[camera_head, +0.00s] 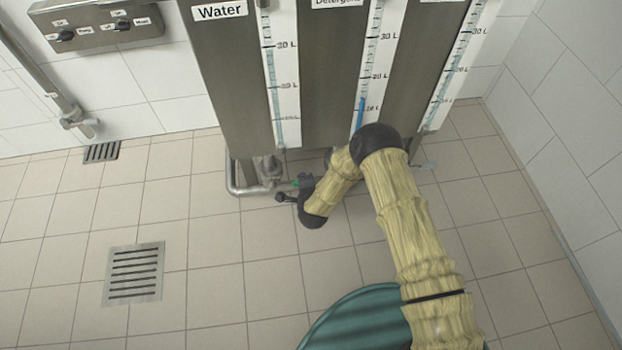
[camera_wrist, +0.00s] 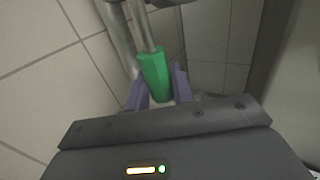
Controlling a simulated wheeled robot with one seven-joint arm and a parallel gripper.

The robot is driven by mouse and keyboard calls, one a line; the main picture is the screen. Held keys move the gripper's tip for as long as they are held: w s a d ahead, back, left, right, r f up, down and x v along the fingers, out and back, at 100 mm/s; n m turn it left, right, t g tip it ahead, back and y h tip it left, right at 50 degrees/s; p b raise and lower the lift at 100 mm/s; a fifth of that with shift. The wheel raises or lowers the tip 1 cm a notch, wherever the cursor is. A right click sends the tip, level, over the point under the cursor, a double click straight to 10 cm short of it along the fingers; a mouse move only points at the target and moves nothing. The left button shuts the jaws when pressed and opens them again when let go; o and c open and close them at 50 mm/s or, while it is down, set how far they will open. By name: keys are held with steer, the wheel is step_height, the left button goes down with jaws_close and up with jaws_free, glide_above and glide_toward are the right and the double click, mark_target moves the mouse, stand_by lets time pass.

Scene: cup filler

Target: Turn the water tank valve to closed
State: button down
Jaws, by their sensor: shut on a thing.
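The water tank (camera_head: 228,70), a grey metal tank labelled Water, stands at the top middle of the head view with a level scale on its front. Its green valve handle (camera_wrist: 153,74) lies between the two purple-grey fingers of my gripper (camera_wrist: 158,92) in the wrist view. The fingers are shut on the handle. In the head view a small bit of green shows at the pipe under the tank, beside my gripper (camera_head: 291,190). My arm hides much of the area around the valve. The valve body is only partly seen.
A detergent tank (camera_head: 328,70) and a third tank (camera_head: 428,60) stand to the right. A bent metal pipe (camera_head: 236,186) runs below the water tank. A switch panel (camera_head: 95,24) is on the left wall. Floor drains (camera_head: 134,273) lie in open tiled floor at left.

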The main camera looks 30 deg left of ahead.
steer(key=shift+s+f, duration=0.15)
steer(key=shift+s, duration=0.05)
steer(key=c, duration=1.2)
jaws_free()
steer(key=shift+c, duration=0.2)
steer(key=shift+w, duration=0.1)
steer(key=p+v, duration=0.8)
steer(key=v, duration=0.9)
steer(key=shift+d, duration=0.2)
